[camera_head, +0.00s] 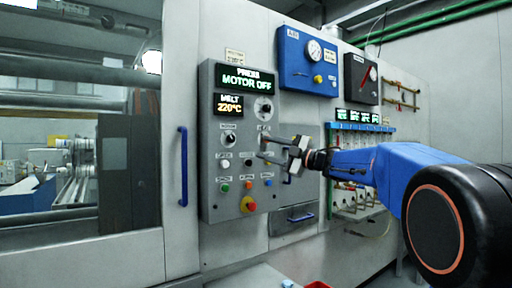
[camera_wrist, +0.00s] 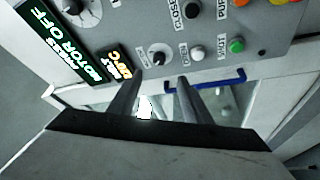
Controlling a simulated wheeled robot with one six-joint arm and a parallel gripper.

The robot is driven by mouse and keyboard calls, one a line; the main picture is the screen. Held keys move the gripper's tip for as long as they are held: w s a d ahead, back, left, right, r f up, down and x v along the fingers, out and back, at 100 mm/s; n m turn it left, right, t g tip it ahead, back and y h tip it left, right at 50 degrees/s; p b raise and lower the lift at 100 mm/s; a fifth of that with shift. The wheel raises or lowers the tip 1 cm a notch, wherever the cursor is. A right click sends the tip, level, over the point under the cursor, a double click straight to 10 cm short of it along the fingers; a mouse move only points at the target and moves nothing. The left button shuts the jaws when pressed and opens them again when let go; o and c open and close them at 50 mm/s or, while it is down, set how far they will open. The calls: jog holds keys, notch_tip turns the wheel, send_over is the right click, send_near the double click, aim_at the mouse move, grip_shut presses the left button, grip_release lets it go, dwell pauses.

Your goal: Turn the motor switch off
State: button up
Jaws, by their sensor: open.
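The motor switch (camera_head: 229,138) is a small black rotary knob on a light plate, on the left of the grey control panel (camera_head: 214,205). A label sits above it. In the wrist view the knob (camera_wrist: 157,57) shows just beyond and between my fingertips; which way it points is too small to tell surely. The green display (camera_head: 246,79) above reads "PRESS MOTOR OFF". My gripper (camera_head: 262,147) is open and empty, to the right of the knob in the head view, with its two fingers pointing at the panel and apart from the knob.
Below the knob are several push buttons, among them a green one (camera_head: 225,187), and a red-and-yellow emergency stop (camera_head: 248,204). Another knob (camera_head: 265,108) sits at upper right. A blue door handle (camera_head: 183,166) stands left of the panel. Blue and dark gauge boxes hang to the upper right.

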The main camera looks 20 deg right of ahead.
jog(key=shift+v, duration=1.3)
jog(key=s+d+f+m+g+h, duration=0.1)
jog(key=s+d+f+m+h, duration=0.1)
jog(key=s+f+m+h, duration=0.7)
jog(key=s+d+f+m+h, duration=0.3)
jog(key=s+f+m+h, duration=0.4)
jog(key=f+m, duration=0.25)
jog(key=s+a+f+g+y, duration=0.1)
jog(key=s+a+f+g, duration=0.2)
jog(key=s+f, duration=0.6)
jog(key=s+a+f+m+g+y, duration=0.1)
jog(key=s+a+f+g, duration=0.2)
jog(key=s+f, duration=0.6)
jog(key=s+a+f+m+g+y, duration=0.1)
jog(key=s+a+f+g, duration=0.2)
jog(key=s+f, duration=0.6)
jog(key=shift+a+f+g+y, duration=0.35)
jog(key=shift+f+g, duration=0.1)
jog(key=shift+g, duration=0.15)
jog(key=shift+s, duration=0.1)
